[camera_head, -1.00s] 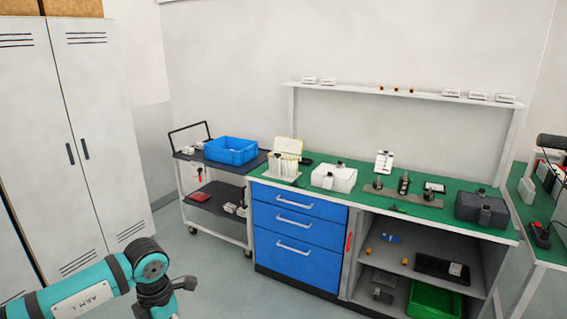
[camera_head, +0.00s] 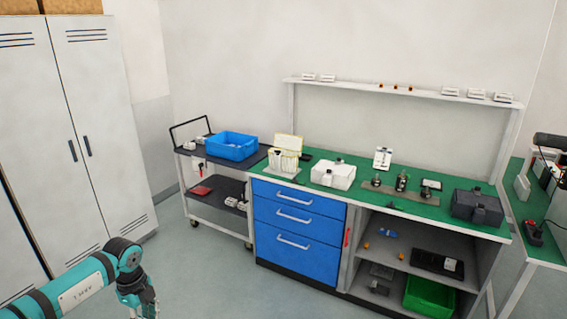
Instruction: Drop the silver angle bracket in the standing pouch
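A pale, clear-looking holder with a yellowish edge (camera_head: 286,153) stands upright at the left end of the green bench top; it may be the standing pouch, but it is too small to be sure. I cannot make out the silver angle bracket for certain among the small items. My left gripper (camera_head: 142,300) is at the bottom left, pointing down over the floor, well short of the bench. Its fingers are too small and partly cut off to show whether it is open. My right gripper is not in view.
The green-topped bench (camera_head: 330,205) has blue drawers, a white box (camera_head: 333,175) and a dark case (camera_head: 477,207). A cart with a blue bin (camera_head: 232,146) stands to its left. A grey locker (camera_head: 90,110) is at far left. The floor before the bench is clear.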

